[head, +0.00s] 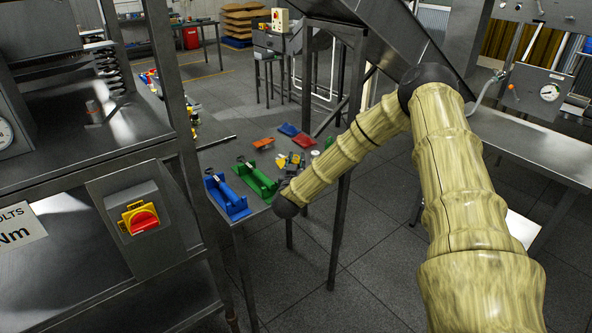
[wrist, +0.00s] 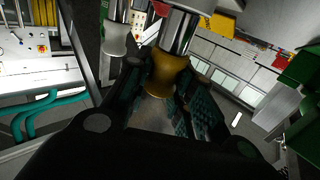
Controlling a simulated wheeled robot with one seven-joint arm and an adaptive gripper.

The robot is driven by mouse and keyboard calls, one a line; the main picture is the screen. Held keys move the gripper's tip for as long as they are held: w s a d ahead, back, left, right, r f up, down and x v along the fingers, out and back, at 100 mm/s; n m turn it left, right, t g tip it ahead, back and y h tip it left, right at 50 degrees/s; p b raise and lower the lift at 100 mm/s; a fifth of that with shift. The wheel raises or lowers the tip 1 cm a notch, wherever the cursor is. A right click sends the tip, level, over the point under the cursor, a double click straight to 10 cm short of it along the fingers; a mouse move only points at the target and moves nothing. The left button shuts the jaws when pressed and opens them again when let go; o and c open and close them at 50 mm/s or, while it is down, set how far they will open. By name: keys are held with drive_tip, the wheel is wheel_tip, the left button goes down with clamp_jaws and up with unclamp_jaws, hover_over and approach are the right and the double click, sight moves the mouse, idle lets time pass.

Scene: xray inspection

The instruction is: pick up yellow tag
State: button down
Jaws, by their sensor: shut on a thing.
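My gripper (head: 291,163) is low over the far end of the narrow bench in the head view, small and partly hidden by my arm. A small yellow piece, which looks like the yellow tag (head: 281,162), shows at its fingers. In the wrist view my gripper (wrist: 170,95) is shut on a yellow-gold flared piece (wrist: 172,70), with a finger on each side. A shiny metal cylinder stands directly beyond the piece. The piece's lower end is hidden between the fingers. I cannot tell whether it is clear of the surface.
A blue fixture (head: 226,198) and a green fixture (head: 256,181) stand left of my gripper. An orange piece (head: 264,143), a blue tray (head: 289,129) and a red tray (head: 304,140) lie behind. A bench post (head: 345,190) stands close to my arm. A white flared piece (wrist: 117,38) is near the fingers.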

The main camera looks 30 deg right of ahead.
drive_tip(key=shift+r, duration=0.1)
drive_tip(key=shift+r+b, duration=0.7)
drive_tip(key=shift+r, duration=0.65)
drive_tip(key=shift+a+r, duration=0.15)
drive_tip(key=shift+r, duration=0.2)
drive_tip(key=r+b+v, duration=0.1)
drive_tip(key=b+v, duration=0.3)
drive_tip(key=v, duration=1.2)
drive_tip(key=shift+r, duration=0.25)
drive_tip(key=shift+d, duration=0.25)
drive_tip(key=p+x, duration=0.1)
drive_tip(key=x, duration=0.4)
drive_tip(key=f+p+x, duration=0.1)
drive_tip(key=x, duration=0.3)
drive_tip(key=p+x, duration=0.1)
drive_tip(key=x, duration=0.4)
drive_tip(key=shift+w+d+f+p, duration=0.15)
drive_tip(key=shift+w+f+p, duration=0.05)
drive_tip(key=shift+w+p, duration=0.15)
drive_tip(key=shift+w+d+f+p, duration=0.2)
drive_tip(key=shift+f+p, duration=0.1)
drive_tip(key=shift+f, duration=0.1)
drive_tip(key=shift+w+d+f+p, duration=0.2)
drive_tip(key=shift+f+p, duration=0.05)
drive_tip(key=shift+f, duration=0.15)
drive_tip(key=shift+f+p, duration=0.45)
drive_tip(key=shift+f, duration=0.35)
drive_tip(key=shift+f, duration=0.25)
